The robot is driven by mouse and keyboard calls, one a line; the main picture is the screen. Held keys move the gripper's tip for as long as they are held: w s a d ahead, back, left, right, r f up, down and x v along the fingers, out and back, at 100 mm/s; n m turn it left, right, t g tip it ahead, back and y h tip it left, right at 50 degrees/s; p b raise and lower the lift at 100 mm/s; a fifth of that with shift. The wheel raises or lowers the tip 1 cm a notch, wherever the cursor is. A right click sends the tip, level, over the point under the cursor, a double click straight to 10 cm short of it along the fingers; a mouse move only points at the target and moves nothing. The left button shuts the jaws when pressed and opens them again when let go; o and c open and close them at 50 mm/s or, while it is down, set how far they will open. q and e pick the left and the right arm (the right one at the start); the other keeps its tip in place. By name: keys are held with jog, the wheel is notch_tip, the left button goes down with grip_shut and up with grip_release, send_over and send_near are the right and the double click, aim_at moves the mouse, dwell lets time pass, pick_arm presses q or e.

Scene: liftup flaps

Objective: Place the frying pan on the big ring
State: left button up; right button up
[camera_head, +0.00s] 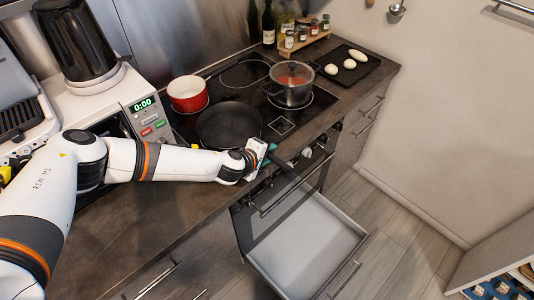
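The black frying pan (229,125) sits at the front left of the dark hob, in front of the red pot (188,94). A large empty ring outline (245,72) shows at the back of the hob, behind the pan. A lidded steel pot (290,85) with red contents stands on the right side of the hob. My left gripper (266,158) is at the pan's front right edge, by its dark handle. Its fingers are small and partly hidden, so I cannot tell whether they are closed on the handle. My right gripper is not in view.
An open drawer (306,249) juts out below the counter, under the oven front. A white microwave (144,112) stands left of the hob. A dark board (347,66) with white eggs and a rack of jars (303,37) are at the back right.

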pick_arm(q)
jog(key=shift+s+r, duration=0.1)
jog(key=v, duration=1.1)
jog(key=shift+s+a+r, duration=0.2)
jog(key=shift+s, duration=0.1)
